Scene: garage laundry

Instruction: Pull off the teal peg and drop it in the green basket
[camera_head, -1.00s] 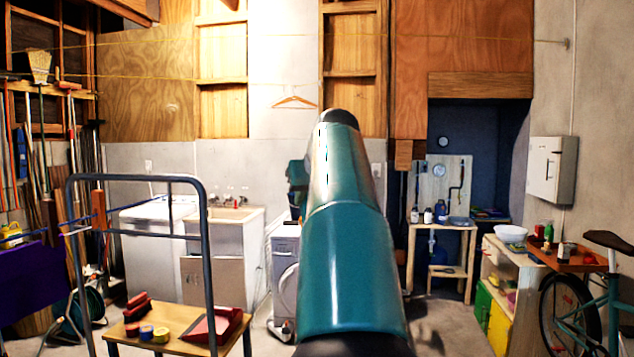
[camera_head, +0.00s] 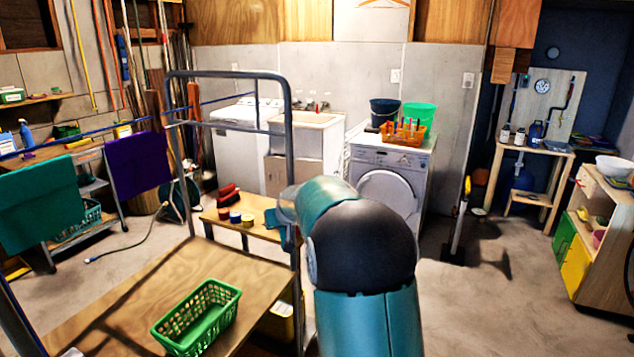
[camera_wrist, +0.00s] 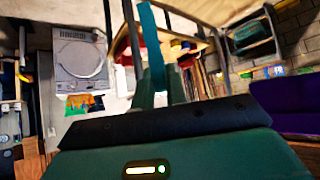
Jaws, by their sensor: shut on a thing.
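The green basket (camera_head: 197,318) stands on the wooden table (camera_head: 222,262) at the front left of the head view, and looks empty. In the wrist view, my gripper (camera_wrist: 158,90) is shut on the teal peg (camera_wrist: 152,45), a narrow teal piece that sticks out past the fingertips. In the head view my arm fills the lower middle, right of the basket. My gripper and the peg cannot be clearly made out there.
A grey metal frame (camera_head: 290,160) rises at the table's right side, close to my arm. Teal cloth (camera_head: 40,200) and purple cloth (camera_head: 137,166) hang at left. A dryer (camera_head: 388,170) with an orange caddy (camera_head: 403,134) stands behind.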

